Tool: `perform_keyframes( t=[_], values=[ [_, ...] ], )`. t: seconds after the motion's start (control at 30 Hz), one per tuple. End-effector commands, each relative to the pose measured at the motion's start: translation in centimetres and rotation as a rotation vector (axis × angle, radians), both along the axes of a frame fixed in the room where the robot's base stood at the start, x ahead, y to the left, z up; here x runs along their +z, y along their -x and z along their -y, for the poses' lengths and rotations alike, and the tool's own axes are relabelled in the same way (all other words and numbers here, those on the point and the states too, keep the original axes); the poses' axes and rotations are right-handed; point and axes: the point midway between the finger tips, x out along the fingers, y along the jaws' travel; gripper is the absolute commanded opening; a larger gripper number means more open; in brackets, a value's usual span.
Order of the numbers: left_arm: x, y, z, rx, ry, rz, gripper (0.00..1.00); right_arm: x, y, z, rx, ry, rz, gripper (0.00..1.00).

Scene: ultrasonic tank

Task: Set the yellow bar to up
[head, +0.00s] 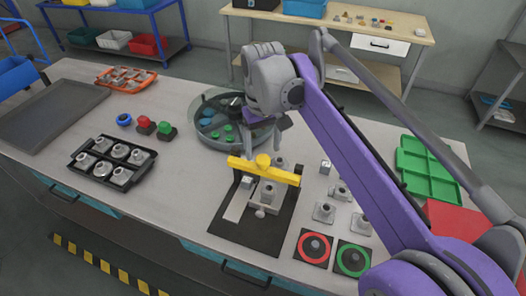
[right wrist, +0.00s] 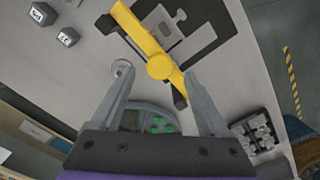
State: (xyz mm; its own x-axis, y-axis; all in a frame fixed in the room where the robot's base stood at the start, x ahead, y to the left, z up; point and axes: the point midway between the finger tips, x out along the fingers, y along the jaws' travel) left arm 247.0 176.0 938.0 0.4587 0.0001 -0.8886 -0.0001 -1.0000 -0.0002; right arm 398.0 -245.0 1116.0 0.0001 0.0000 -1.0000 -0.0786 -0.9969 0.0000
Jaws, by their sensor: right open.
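The yellow bar (head: 282,174) lies crosswise, low and roughly level, over a black fixture plate (head: 240,233) at the table's front middle. A round yellow knob (head: 263,160) sits at its middle. In the right wrist view the bar (right wrist: 137,34) runs diagonally, with its knob (right wrist: 160,67) just beyond the fingertips. My right gripper (head: 262,135) is open and empty above and behind the bar. Its two fingers (right wrist: 162,88) are spread wide in the right wrist view, with the knob between their lines. Contact with the bar is not visible. My left gripper is not in view.
A round glass-walled tank (head: 205,138) with blue and green discs stands behind the bar. A black tray of metal parts (head: 95,180) lies to the left. Metal blocks (head: 324,212), red and green ring pads (head: 313,247), and a green tray (head: 425,170) lie to the right.

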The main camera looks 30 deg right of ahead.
Motion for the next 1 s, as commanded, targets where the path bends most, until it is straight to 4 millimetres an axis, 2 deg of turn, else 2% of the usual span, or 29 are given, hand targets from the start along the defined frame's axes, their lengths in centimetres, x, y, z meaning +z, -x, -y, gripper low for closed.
perform_keyframes(
  t=[0.03,0.2,0.4,0.57,1.0],
  values=[
    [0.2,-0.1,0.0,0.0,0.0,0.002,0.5,1.2,0.0,0.0,0.0,0.0,0.001,0.78],
    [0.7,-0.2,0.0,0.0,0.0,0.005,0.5,4.8,-0.1,0.0,0.0,0.0,0.001,0.78],
    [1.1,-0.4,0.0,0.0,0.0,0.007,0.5,7.5,0.0,0.0,0.0,0.0,0.001,0.78],
    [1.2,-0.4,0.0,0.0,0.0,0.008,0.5,8.2,0.0,0.0,0.0,0.0,0.0,0.78],
    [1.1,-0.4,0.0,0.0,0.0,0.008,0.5,8.1,0.0,0.0,0.0,0.0,0.0,0.78]
  ],
)
